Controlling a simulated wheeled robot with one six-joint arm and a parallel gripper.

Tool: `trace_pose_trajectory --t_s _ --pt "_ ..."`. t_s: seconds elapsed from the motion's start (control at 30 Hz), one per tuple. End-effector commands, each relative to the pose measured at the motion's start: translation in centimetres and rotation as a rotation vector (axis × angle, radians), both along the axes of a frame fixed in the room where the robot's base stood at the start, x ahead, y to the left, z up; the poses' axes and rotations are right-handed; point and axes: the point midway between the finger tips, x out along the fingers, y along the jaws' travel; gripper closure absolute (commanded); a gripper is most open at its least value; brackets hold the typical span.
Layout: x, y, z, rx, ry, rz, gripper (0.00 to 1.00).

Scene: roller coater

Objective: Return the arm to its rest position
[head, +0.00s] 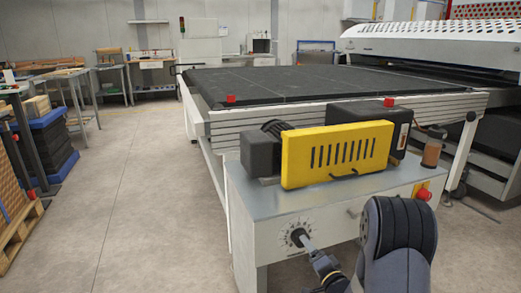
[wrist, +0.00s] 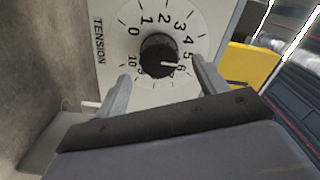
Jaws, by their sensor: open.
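My gripper (wrist: 161,72) is open in the wrist view, its two grey fingers apart with nothing held between them. A round black tension knob (wrist: 157,53) shows just beyond and between the fingertips; whether a finger touches it cannot be told. The knob's white mark points close to the 6 on the white dial (wrist: 133,46). In the head view my gripper (head: 304,241) is at the front panel of the machine (head: 262,232), close to the knob (head: 296,236). My arm is extended forward from the lower right.
A yellow slotted guard (head: 336,153) and a dark motor (head: 262,152) sit on top of the machine, above my gripper. A red button (head: 421,193) is at the panel's right. A wide black conveyor (head: 300,85) lies behind.

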Motion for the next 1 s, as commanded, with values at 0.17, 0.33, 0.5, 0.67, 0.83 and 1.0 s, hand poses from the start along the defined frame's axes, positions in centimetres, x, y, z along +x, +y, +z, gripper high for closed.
trace_pose_trajectory --t_s 0.17,0.33,0.5,0.67,0.83,1.0 --pt "3.0 1.0 -0.1 0.000 -0.002 0.001 0.32" --pt "4.5 1.5 -0.1 -0.005 -0.002 0.000 0.32" --pt "4.4 1.4 0.0 -0.037 -0.011 0.000 0.32" --pt "4.4 1.4 0.0 -0.041 -0.012 0.000 0.32" --pt "4.4 1.4 0.0 -0.038 -0.012 0.000 0.32" --pt "3.9 1.2 0.0 0.003 0.004 -0.001 0.32"
